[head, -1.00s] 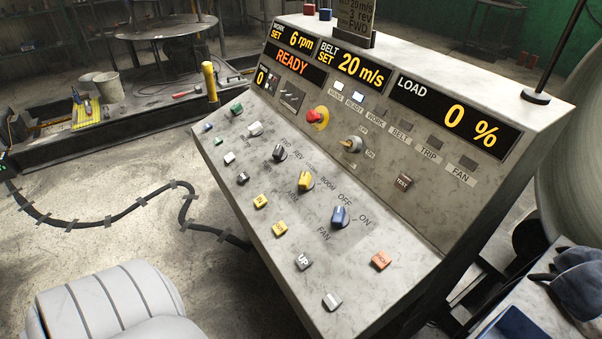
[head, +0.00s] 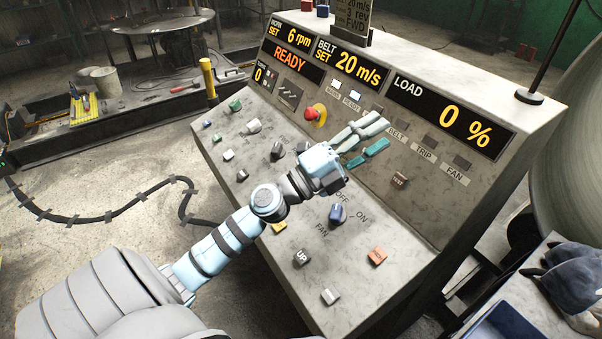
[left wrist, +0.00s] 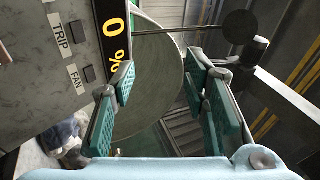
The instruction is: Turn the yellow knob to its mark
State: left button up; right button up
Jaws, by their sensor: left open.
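My left gripper (head: 376,137) is open and empty, its teal-padded fingers spread above the upper part of the sloped control panel (head: 290,270). In the left wrist view the open fingers (left wrist: 166,88) have nothing between them, and they point past the panel's right end. My right gripper is not in view.
A red emergency button (head: 313,113) is left of my fingers. An orange button (head: 377,255), an UP button (head: 301,257) and a white button (head: 330,296) are low on the panel. Dark gloves (head: 573,280) and a blue tray (head: 500,325) lie at the right.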

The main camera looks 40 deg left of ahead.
pick_arm(q)
notch_tip(320, 180, down, 8)
jog(key=w+a+m+g, duration=0.2)
jog(key=w+m+g, duration=0.1)
jog(key=m+g, duration=0.75)
jog(key=s+a+f+n+g+y, duration=0.1)
jog(key=s+a+f+g+y, duration=0.3)
jog(key=a, duration=0.6)
jog(key=s+a+n+g+y, duration=0.15)
jog(key=a+y, duration=0.35)
jog(key=a, duration=0.5)
jog(key=shift+t, duration=0.4)
jog(key=x, duration=0.9)
jog(key=b+x, duration=0.1)
jog(key=x, duration=0.4)
jog(key=shift+d+r, duration=0.1)
jog(key=shift+d, duration=0.2)
grip_shut()
